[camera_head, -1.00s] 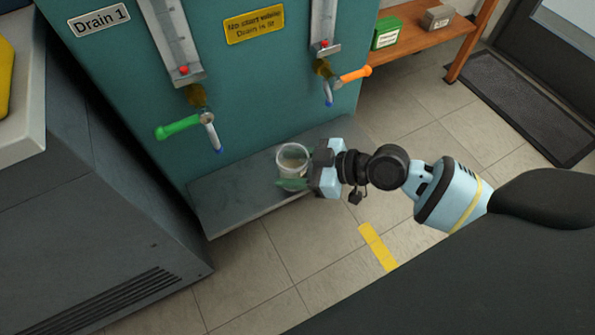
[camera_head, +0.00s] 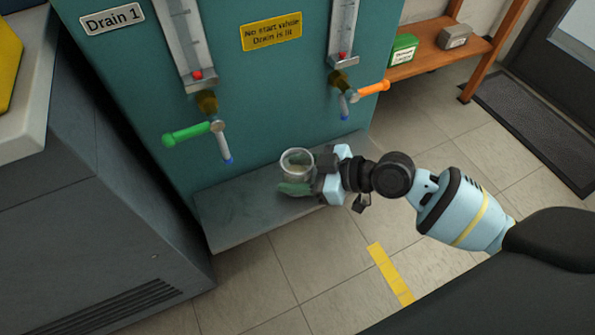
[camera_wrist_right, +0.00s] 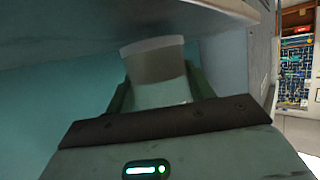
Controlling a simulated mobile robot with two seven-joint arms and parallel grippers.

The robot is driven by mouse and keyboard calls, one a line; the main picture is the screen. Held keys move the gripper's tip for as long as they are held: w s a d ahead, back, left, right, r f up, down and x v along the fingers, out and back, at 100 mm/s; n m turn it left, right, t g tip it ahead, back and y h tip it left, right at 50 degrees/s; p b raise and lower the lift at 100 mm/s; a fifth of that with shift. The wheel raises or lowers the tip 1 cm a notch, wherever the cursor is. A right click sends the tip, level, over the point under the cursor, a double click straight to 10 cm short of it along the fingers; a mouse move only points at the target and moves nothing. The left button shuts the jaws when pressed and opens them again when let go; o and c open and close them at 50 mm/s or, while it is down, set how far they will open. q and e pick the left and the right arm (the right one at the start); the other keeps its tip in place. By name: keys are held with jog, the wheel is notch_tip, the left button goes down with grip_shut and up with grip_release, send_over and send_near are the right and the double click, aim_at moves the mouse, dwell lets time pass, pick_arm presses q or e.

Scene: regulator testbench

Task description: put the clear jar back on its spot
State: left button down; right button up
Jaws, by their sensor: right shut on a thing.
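The clear jar (camera_head: 297,161) is a small see-through cup, held upright just above or on the grey shelf (camera_head: 235,211) at the foot of the teal panel. I cannot tell whether its base touches the shelf. My right gripper (camera_head: 296,178) is shut on the jar, reaching in from the right. In the right wrist view the jar (camera_wrist_right: 158,75) stands between the green-tinted fingers, with its rim upward and its lower end hidden by the gripper body. My left gripper is not in view.
A green-handled valve (camera_head: 188,134) with a blue-tipped spout hangs left of the jar. An orange-handled valve (camera_head: 372,88) hangs to its upper right. A grey cabinet (camera_head: 95,190) flanks the shelf on the left. The shelf's left part is clear.

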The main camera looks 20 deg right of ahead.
jog(key=shift+f+b, duration=0.35)
jog(key=shift+f, duration=0.05)
dwell(0.4)
jog(key=o, duration=1.2)
jog(key=shift+c, duration=0.2)
jog(key=shift+p+v, duration=0.55)
jog(key=shift+v, duration=3.35)
